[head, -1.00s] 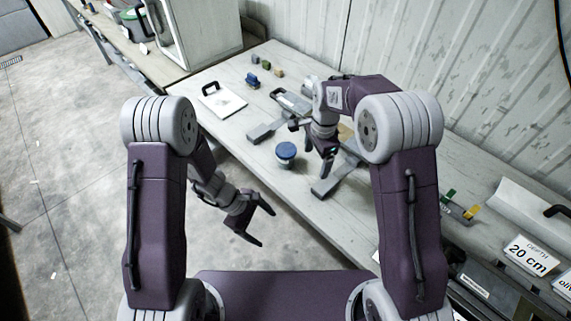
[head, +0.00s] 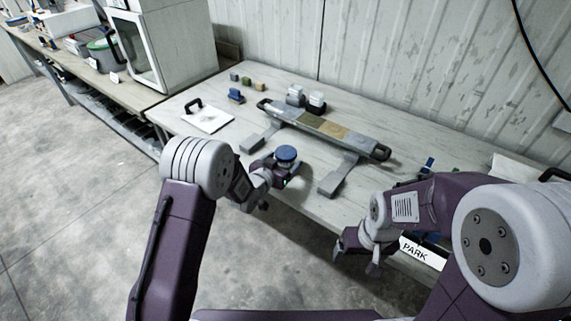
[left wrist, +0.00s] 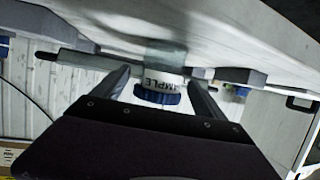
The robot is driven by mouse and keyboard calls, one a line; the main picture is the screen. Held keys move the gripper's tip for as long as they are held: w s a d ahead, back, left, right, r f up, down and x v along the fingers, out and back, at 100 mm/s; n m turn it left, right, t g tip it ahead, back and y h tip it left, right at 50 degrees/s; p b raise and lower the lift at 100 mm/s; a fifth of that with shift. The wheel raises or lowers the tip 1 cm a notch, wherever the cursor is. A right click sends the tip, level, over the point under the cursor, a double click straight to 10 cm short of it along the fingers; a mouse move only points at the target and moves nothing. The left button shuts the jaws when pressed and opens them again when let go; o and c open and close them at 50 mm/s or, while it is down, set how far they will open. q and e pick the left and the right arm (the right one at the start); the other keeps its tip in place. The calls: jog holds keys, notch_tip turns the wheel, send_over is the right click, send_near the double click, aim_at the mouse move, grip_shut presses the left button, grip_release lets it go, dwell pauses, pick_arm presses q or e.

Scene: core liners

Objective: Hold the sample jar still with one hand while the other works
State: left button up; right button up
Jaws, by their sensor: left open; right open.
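The sample jar (head: 287,155) has a blue lid and stands near the table's front edge. In the left wrist view the jar, with its white label (left wrist: 165,79) and blue lid (left wrist: 157,96), appears upside down between my two fingers. My left gripper (head: 280,178) is at the jar, open, with one finger on each side; gaps show between the fingers and the jar. The jar's lower part is partly hidden by this gripper in the head view. My right gripper (head: 358,256) is open and empty, low at the front edge beside the PARK sign.
A long core liner tray (head: 325,128) rests on grey supports (head: 338,178) behind the jar. A white board with a black handle (head: 208,117) lies to the left. Small coloured blocks (head: 236,95) and a white cabinet (head: 165,40) are further back. The PARK sign (head: 423,254) is at right.

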aim_at(289, 147)
pick_arm(q)
jog(key=x, duration=0.5)
jog(key=shift+w+d+f, duration=0.1)
jog(key=shift+w+f, duration=0.15)
jog(key=shift+w, duration=0.1)
jog(key=c, duration=1.5)
notch_tip(289, 147, up, 4)
jog(key=shift+r, duration=0.2)
jog(key=s+d+r, duration=0.3)
jog(key=d+r, duration=0.3)
jog(key=d, duration=0.5)
jog(key=shift+r, duration=0.35)
jog(key=shift+d, duration=0.15)
